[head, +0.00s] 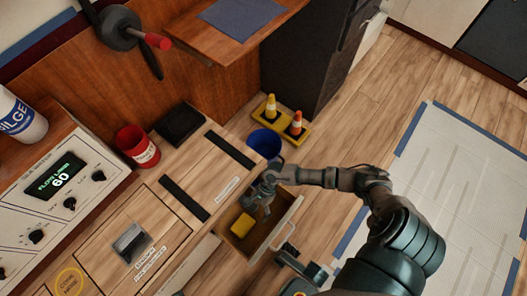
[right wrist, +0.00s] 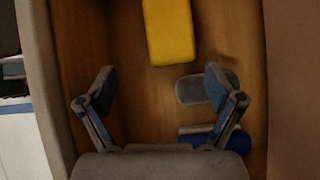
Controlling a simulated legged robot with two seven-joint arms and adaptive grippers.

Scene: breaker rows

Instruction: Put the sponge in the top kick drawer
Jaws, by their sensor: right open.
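The yellow sponge (head: 242,225) lies inside an open wooden drawer (head: 262,245) below the counter front. It also shows at the top of the right wrist view (right wrist: 169,30), on the drawer's brown floor. My right gripper (head: 264,208) is over the drawer, beside the sponge. In the right wrist view its two fingers (right wrist: 160,88) are spread and apart from the sponge, with nothing held between them. I cannot tell the drawer's label.
A grey piece (right wrist: 200,89) and a blue piece (right wrist: 222,138) lie near the right finger. A blue bin (head: 264,143) and a yellow tray with cones (head: 283,122) stand beyond the drawer. A red can (head: 137,147) is on the counter. Floor at right is open.

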